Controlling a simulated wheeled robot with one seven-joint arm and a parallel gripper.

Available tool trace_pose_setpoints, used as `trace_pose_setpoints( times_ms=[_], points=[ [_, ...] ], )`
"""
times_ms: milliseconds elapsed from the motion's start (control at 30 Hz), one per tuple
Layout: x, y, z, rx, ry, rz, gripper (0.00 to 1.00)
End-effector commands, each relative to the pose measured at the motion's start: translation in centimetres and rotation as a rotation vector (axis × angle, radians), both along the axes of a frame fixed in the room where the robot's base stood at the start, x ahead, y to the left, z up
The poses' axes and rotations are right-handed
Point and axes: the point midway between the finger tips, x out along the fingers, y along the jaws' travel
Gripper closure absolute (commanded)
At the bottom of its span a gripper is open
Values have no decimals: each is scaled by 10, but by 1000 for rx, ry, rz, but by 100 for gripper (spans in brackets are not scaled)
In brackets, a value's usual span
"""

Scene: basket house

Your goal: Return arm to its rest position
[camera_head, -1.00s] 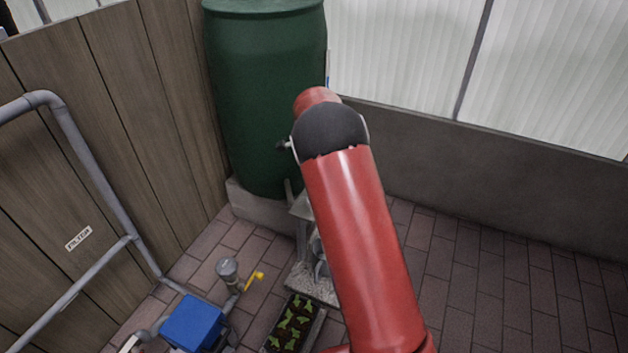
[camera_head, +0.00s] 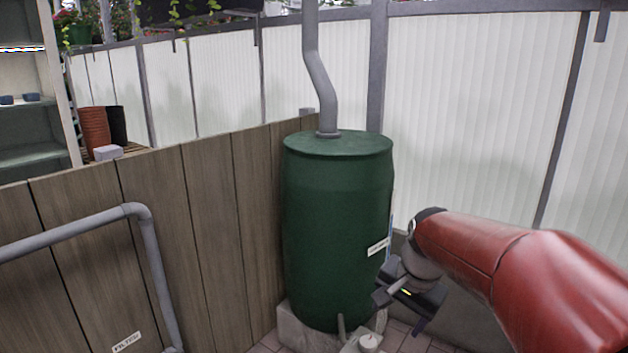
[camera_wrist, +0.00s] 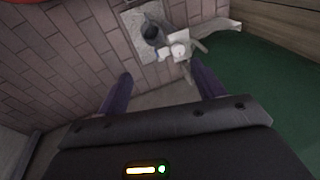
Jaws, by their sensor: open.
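My red arm (camera_head: 500,260) reaches in from the lower right of the head view, bent at the elbow. My gripper (camera_head: 400,313) hangs at its end, just right of the green barrel's lower part. In the wrist view my gripper (camera_wrist: 162,80) shows two purple-grey fingers spread wide apart. Nothing is between them. The head view does not show whether the gripper touches the barrel.
The green barrel (camera_head: 335,220) stands on a stone block with a grey pipe on top; it also shows in the wrist view (camera_wrist: 260,75). A wooden partition (camera_head: 215,210) with grey piping is left. A translucent wall (camera_head: 480,110) is behind. A grey fixture (camera_wrist: 155,32) is below the gripper.

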Motion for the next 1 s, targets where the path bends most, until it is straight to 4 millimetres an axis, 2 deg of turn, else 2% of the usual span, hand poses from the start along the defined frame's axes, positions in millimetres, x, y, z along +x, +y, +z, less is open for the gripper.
trace_pose_setpoints(
  times_ms=[33, 200, 300, 433, 500, 633, 1000],
  points=[
    [-23, 0, 12, -16, -36, 61, 32],
    [-92, 3, 28, -110, -136, 283, 32],
    [-129, 4, 28, -180, -186, 404, 32],
    [-164, 4, 22, -265, -233, 527, 32],
    [-177, 4, 18, -299, -248, 572, 32],
    [-189, 3, 14, -338, -262, 619, 32],
    [-191, 3, 12, -344, -263, 629, 32]
  ],
)
